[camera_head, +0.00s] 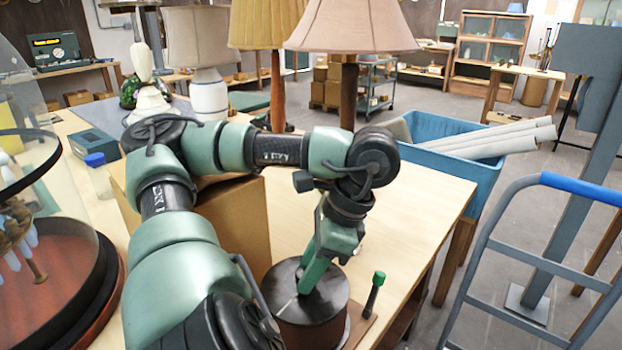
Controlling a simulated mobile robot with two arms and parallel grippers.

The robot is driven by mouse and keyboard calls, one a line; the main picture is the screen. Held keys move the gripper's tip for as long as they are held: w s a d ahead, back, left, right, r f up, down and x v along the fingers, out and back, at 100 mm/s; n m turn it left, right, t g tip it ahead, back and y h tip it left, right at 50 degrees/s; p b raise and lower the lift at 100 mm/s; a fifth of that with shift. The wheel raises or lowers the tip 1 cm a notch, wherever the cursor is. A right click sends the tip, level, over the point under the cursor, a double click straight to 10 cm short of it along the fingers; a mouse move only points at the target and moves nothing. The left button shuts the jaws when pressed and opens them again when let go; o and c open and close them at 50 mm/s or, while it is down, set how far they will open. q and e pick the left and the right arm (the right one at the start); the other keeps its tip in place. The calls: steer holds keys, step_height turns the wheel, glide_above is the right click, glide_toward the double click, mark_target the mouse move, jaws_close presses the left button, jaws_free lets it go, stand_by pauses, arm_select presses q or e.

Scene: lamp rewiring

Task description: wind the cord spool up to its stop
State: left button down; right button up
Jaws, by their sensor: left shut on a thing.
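The cord spool (332,295) stands near the front edge of the wooden table. It has a round black top with a thin pale line and a reddish-brown side. My left gripper (306,286) points down onto the top of the spool, its green fingers shut on it near the middle. The fingers and wrist hide the exact part that is gripped. A short dark post with a green cap (379,278) stands upright just right of the spool, apart from the fingers. My right gripper is out of view.
A cardboard box (243,214) stands close behind my left arm. Several lamps with shades (352,25) stand at the back of the table. A glass dome on a dark round base (106,290) is at left. A blue bin (440,127) with rolls and a hand truck (478,262) are at right.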

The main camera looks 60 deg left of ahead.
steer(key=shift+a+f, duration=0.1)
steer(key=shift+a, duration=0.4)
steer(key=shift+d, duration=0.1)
arm_select(q)
steer(key=c, duration=1.1)
jaws_free()
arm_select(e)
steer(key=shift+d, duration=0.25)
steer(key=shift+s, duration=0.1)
arm_select(q)
steer(key=p+v, duration=0.3)
steer(key=shift+r, duration=0.1)
steer(key=p+v, duration=0.2)
steer(key=p, duration=0.2)
steer(key=shift+r, duration=0.1)
steer(key=shift+w+r, duration=0.3)
steer(key=shift+r, duration=0.3)
steer(key=shift+w+d+r, duration=0.25)
steer(key=shift+d+r, duration=0.05)
steer(key=shift+r, duration=0.2)
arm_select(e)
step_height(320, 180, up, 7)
